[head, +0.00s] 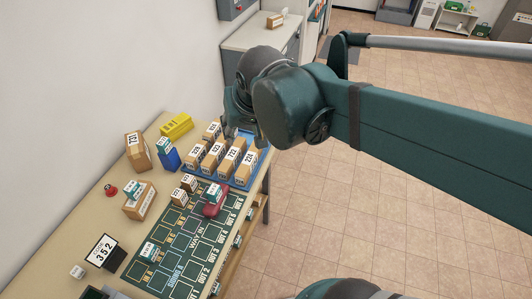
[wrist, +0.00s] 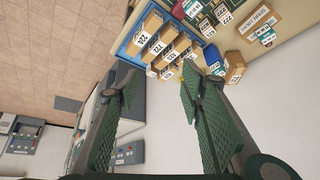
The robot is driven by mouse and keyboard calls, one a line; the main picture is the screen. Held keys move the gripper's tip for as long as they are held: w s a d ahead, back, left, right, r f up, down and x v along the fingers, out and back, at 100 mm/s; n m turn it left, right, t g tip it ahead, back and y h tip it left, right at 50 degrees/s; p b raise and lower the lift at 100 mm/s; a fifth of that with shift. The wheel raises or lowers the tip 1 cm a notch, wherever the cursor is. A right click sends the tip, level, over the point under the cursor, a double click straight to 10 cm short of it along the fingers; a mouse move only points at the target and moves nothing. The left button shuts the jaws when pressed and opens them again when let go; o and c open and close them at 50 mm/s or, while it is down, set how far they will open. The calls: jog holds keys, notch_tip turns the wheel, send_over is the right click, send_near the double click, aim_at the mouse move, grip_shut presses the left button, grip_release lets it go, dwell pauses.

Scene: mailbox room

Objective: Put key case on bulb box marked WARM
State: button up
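A dark red case (head: 211,208), probably the key case, lies on the green marked mat (head: 160,278), partly under a teal label. A red piece, probably the same case, shows at the top of the wrist view (wrist: 178,10). Small boxes with teal labels stand about the table, but I cannot read WARM on any of them, so the bulb box cannot be singled out. My gripper (wrist: 160,85) is open and empty in the wrist view, its green fingers wide apart. In the head view it is mostly hidden behind my arm, above the table's far end.
A blue tray (head: 249,184) holds several numbered cartons. A wall borders the table; open floor lies right.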

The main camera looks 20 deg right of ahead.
jog(key=s+d+f+n+t, duration=0.1)
jog(key=s+d+f, duration=0.2)
jog(key=s, duration=0.5)
jog(key=shift+s+n, duration=0.25)
jog(key=shift+n, duration=0.15)
